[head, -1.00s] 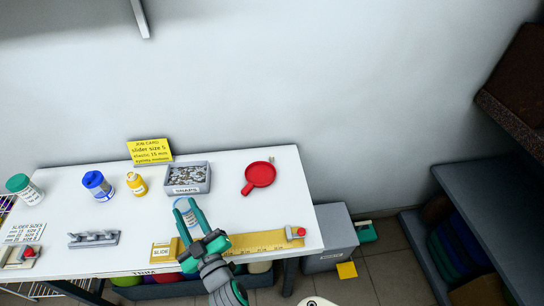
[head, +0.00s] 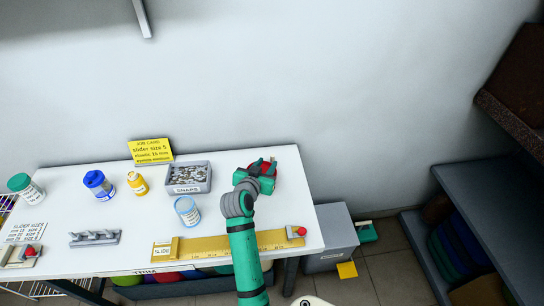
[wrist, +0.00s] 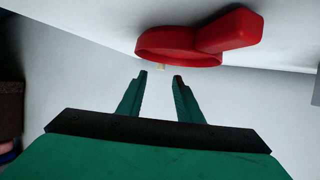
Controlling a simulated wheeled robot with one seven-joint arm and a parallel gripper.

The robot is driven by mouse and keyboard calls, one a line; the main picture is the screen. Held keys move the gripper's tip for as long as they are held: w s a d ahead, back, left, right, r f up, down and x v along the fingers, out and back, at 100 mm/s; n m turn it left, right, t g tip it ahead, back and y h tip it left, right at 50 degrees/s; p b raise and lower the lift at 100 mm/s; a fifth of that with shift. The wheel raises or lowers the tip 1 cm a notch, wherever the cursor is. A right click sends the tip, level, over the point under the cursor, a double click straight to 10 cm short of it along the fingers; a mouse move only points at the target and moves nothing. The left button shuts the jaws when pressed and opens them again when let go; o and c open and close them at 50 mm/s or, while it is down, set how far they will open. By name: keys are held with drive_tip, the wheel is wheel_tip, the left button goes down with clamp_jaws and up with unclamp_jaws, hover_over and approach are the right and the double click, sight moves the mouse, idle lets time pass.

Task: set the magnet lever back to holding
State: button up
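The red round magnet piece with a flat red handle sits at the right back of the white table; in the wrist view the red piece (wrist: 180,46) is at the top, its handle (wrist: 232,32) pointing right. In the head view my gripper (head: 262,164) covers most of the red piece (head: 257,167). In the wrist view my gripper (wrist: 161,76) is open, with both fingertips apart and nothing clearly held. A small pale peg (wrist: 162,67) shows at the red rim, just beyond the fingertips. I cannot tell whether the fingers touch it.
A grey snaps tray (head: 188,178) and a white-and-blue jar (head: 187,211) stand left of my arm. A yellow ruler strip (head: 235,244) with a red-knobbed slider (head: 297,232) runs along the table's front. Bottles and a yellow job card (head: 150,151) are further left.

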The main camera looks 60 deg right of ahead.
sight(272, 157)
drive_tip(key=x, duration=0.8)
drive_tip(key=shift+w+d, duration=0.1)
drive_tip(key=shift+d, duration=0.2)
clamp_jaws()
